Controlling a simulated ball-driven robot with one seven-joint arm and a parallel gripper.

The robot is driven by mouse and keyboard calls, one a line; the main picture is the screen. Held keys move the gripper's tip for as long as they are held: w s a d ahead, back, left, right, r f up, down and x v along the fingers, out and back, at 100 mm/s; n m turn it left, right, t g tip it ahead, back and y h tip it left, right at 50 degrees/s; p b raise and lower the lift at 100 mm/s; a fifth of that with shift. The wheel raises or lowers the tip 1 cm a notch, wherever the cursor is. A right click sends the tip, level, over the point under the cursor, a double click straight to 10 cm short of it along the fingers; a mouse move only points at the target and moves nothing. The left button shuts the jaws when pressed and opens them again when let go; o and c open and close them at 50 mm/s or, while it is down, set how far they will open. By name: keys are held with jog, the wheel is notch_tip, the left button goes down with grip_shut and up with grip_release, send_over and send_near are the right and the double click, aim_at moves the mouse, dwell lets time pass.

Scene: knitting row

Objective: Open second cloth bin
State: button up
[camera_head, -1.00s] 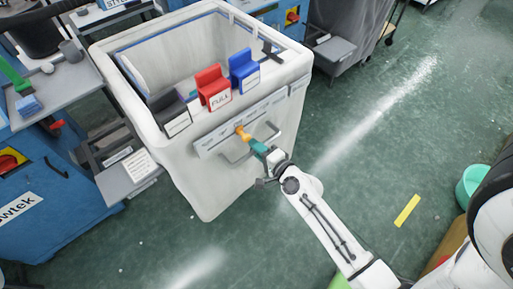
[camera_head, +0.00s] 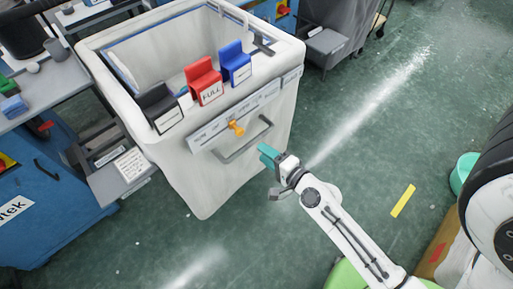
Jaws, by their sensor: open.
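A large white cloth bin (camera_head: 222,172) stands in the middle of the view with its top open. A grey bar handle (camera_head: 243,141) is on its near side, below a label strip (camera_head: 215,122). An orange knob-like piece (camera_head: 236,128) sits at the strip, just above the handle. My gripper (camera_head: 268,156), with teal fingers, is to the right of and below the orange piece, clear of it. It is open and appears empty. The gap between the fingers is hard to see from this angle.
Black (camera_head: 161,107), red (camera_head: 203,81) and blue (camera_head: 235,63) clips sit on the bin's near rim; the red one reads FULL. Grey trays (camera_head: 116,176) and blue machines (camera_head: 45,210) stand at left. Green floor to the right is mostly open, with a yellow strip (camera_head: 402,200).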

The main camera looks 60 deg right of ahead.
jog(key=shift+b+v, duration=0.3)
jog(key=shift+v, duration=1.5)
jog(key=w+a+f+n+g+y, duration=0.25)
jog(key=a+n+g+y, duration=0.4)
jog(key=a+n, duration=0.6)
jog(key=s+d+n+g+h, duration=0.2)
jog(key=s+n+g, duration=0.5)
jog(key=s+n, duration=0.1)
jog(key=shift+s+d+r+g, duration=0.3)
jog(key=shift+s+d+g, duration=0.1)
jog(key=shift+s, duration=0.35)
jog(key=shift+d, duration=0.1)
